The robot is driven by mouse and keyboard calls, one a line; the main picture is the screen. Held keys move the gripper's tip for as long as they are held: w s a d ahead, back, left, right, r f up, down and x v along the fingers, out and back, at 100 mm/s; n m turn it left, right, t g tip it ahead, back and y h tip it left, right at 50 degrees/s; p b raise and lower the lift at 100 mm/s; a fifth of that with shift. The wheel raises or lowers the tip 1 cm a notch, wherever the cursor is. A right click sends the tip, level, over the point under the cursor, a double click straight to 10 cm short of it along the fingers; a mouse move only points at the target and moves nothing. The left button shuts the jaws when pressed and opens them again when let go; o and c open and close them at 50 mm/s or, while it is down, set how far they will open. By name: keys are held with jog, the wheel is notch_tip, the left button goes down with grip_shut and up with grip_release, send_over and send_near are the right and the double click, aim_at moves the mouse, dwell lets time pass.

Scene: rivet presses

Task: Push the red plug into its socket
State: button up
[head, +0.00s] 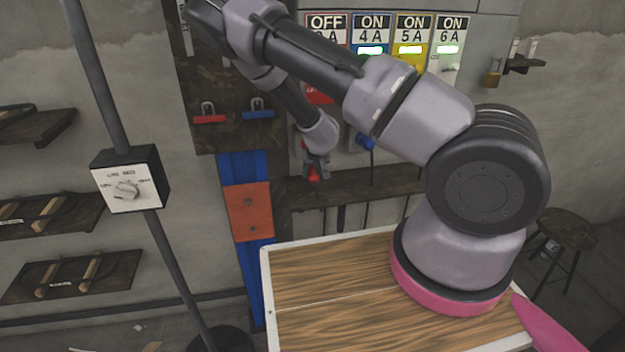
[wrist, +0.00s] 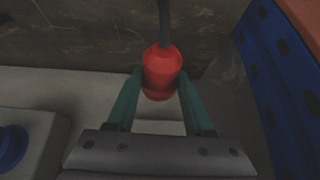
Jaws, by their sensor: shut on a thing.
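The red plug (wrist: 162,72) is between my gripper's two green fingers (wrist: 160,103) in the wrist view, with a dark cable running from its far end. In the head view the red plug (head: 314,174) shows small below my wrist, and my gripper (head: 315,168) is shut on it. It is held in front of the panel, above the dark shelf. The socket for the red plug is hidden behind my arm in the head view, and I cannot make it out in the wrist view.
A blue plug (head: 364,141) sits to the right on the panel; a blue part (wrist: 12,145) shows at the wrist view's left edge. Labelled switches (head: 370,28) line the top, one reading OFF, the others ON. Red (head: 209,119) and blue (head: 258,114) padlock-like pieces hang left. A dark shelf (head: 400,183) runs below.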

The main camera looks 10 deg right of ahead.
jog(key=s, duration=1.8)
jog(key=shift+f, duration=0.15)
